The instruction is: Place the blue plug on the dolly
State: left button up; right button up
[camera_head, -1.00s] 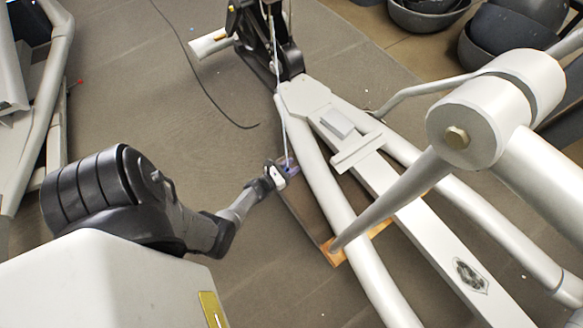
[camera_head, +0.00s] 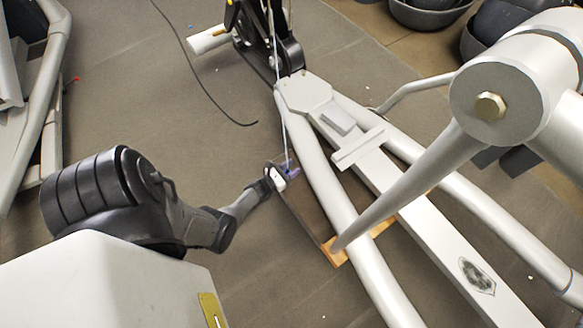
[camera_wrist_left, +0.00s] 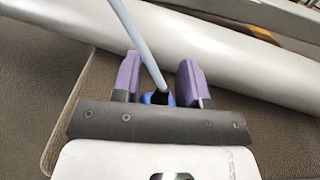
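The blue plug (camera_wrist_left: 147,98) shows in the left wrist view between the two purple fingers of my left gripper (camera_wrist_left: 158,80), partly hidden by the gripper's dark bar. A pale cord (camera_wrist_left: 139,42) runs up from it. The fingers stand apart, with small gaps at the plug's sides, so the gripper looks open around it. In the head view my left gripper (camera_head: 287,173) is at the far left end of the dolly (camera_head: 312,209), a dark-topped board with wooden ends. The plug is too small to separate from the fingers there. My right gripper is not in view.
The white elliptical frame (camera_head: 322,185) crosses over the dolly, close to the right of my left gripper. A large white roller arm (camera_head: 503,118) fills the right side. A black cable (camera_head: 200,75) lies on the floor. Open floor lies left of the dolly.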

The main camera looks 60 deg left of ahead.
pick_arm(q)
jog(key=o, duration=0.3)
jog(key=shift+o, duration=0.2)
